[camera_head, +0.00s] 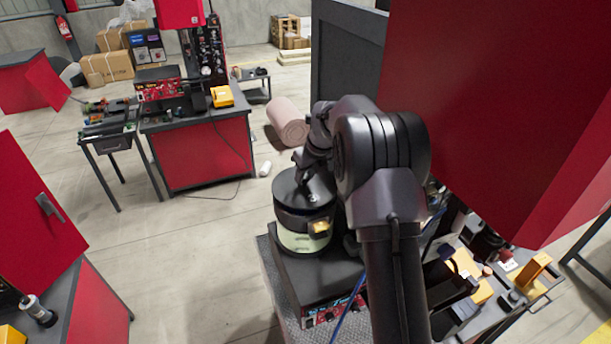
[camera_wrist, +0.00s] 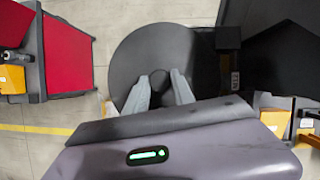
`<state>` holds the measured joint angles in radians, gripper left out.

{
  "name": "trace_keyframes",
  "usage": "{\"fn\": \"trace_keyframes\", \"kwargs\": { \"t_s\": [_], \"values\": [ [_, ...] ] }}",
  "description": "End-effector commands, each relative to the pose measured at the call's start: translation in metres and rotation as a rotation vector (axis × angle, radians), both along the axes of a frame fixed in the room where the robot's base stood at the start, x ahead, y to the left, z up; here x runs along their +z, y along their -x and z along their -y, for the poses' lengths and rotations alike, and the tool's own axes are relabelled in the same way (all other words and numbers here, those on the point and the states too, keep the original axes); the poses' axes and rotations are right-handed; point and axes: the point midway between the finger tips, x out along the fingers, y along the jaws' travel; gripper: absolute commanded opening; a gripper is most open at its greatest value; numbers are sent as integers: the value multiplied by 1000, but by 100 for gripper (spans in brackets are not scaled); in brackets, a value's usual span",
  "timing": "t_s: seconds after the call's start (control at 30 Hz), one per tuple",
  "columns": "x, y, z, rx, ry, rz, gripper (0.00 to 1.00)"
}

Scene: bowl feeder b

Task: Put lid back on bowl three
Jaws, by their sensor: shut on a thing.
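The dark round lid, marked with a 3 (camera_head: 292,192), lies over bowl three in the head view. It fills much of the wrist view as a dark disc (camera_wrist: 128,58). The bowl feeder shows below it as a dark band over a pale green base (camera_head: 300,240) with a yellow part at the front. My gripper (camera_head: 305,178) is above the lid. In the wrist view its two grey fingers (camera_wrist: 159,82) are closed around the small knob at the lid's middle. I cannot tell whether the lid rests on the bowl's rim or is slightly above it.
The feeder stands on a dark machine top (camera_head: 300,272). A large red cabinet (camera_head: 490,110) stands close on the right. A cluttered bench (camera_head: 480,285) is at lower right. A red workstation (camera_head: 205,155) stands at the back left, with open floor between.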

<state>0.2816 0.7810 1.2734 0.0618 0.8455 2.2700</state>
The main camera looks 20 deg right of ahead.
Motion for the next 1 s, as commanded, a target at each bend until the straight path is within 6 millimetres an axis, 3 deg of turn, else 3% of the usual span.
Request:
{"fn": "trace_keyframes", "kwargs": {
  "t_s": [0.13, 0.37, 0.4, 0.5, 0.83, 1.0],
  "values": [
    [-24, 0, 0, -1, -1, -3, 0],
    [-28, 0, 0, 0, 0, 0, 0],
    [-29, 1, 0, 0, -1, -1, 32],
    [-29, 1, 0, 0, -1, -1, 51],
    [-26, 2, 0, 0, -1, -1, 52],
    [7, 15, 4, 0, 2, 3, 52]
  ]
}}
